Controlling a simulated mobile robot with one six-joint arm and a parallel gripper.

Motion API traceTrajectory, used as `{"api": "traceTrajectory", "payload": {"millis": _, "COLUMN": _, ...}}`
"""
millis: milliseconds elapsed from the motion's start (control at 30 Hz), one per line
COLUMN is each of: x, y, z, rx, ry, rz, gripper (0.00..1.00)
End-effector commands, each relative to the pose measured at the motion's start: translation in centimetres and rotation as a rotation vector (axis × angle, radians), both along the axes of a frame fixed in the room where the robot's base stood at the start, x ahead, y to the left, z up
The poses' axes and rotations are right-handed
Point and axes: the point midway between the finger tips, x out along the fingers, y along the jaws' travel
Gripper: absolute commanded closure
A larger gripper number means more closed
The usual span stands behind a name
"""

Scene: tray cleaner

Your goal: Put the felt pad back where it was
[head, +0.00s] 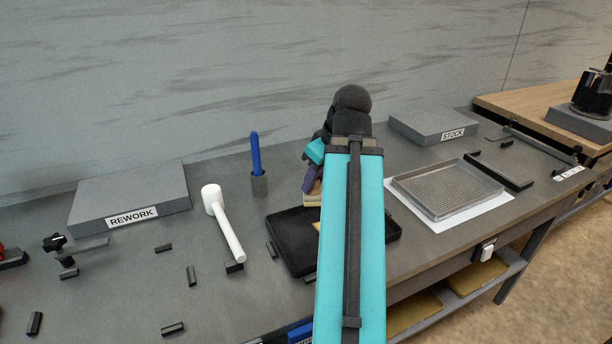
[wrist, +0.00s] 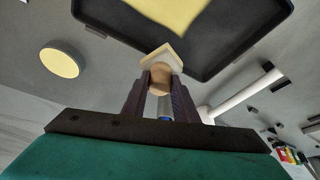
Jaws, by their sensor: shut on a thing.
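My gripper (head: 312,184) is shut on a cream block with a rounded tan grip, which looks like the felt pad (head: 312,199). In the wrist view the purple fingers (wrist: 160,88) close on the tan part, and the cream part of the felt pad (wrist: 162,54) sticks out past them. It is held near the back edge of the black tray (head: 289,259); I cannot tell whether it touches anything below.
A yellow piece (wrist: 172,12) lies in the black tray. A metal tray (head: 447,187) lies right. REWORK (head: 130,195) and STOCK (head: 433,126) blocks sit behind. Small dark blocks are scattered front left.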

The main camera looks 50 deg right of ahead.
Motion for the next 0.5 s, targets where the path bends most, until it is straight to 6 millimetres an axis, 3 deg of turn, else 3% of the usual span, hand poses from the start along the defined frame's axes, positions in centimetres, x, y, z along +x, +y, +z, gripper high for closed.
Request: {"api": "traceTrajectory", "payload": {"millis": 500, "x": 2.0, "y": -1.7, "z": 0.2, "rx": 0.001, "ry": 0.001, "rz": -0.001, "gripper": 0.92}}
